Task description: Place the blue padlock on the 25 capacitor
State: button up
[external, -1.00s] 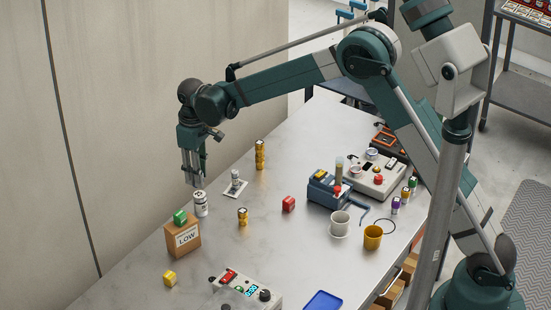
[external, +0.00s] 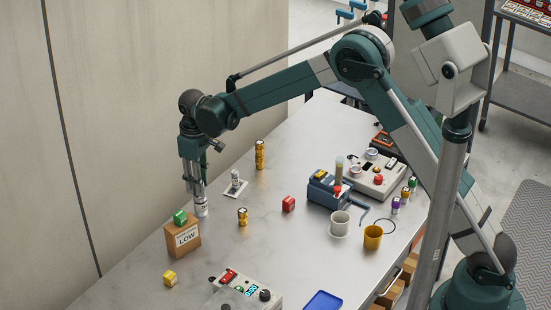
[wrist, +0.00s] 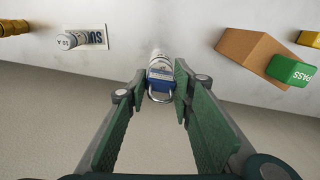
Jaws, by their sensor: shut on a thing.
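The blue padlock (wrist: 160,76), with a pale shackle, is between the green fingers of my gripper (wrist: 161,84) in the wrist view. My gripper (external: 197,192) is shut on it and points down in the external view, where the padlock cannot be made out. A white can-shaped capacitor (external: 201,210) stands upright directly under the fingertips. Its pale top (wrist: 160,57) shows just beyond the padlock in the wrist view. I cannot tell whether the padlock touches it, and its number is not readable.
A cardboard box marked LOW (external: 182,238) with a green cube (external: 180,217) on top stands close by. A small pale cylinder (external: 236,176) stands on a printed card. Yellow pieces (external: 242,216) and a red cube (external: 288,204) are to the right, with clear table between.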

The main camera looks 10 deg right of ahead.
jog(key=shift+f, duration=0.1)
jog(key=o, duration=0.5)
jog(key=shift+f, duration=0.1)
jog(key=o, duration=0.4)
jog(key=shift+r, duration=0.2)
notch_tip(320, 180, up, 12)
jog(key=shift+r, duration=0.1)
dwell(0.6)
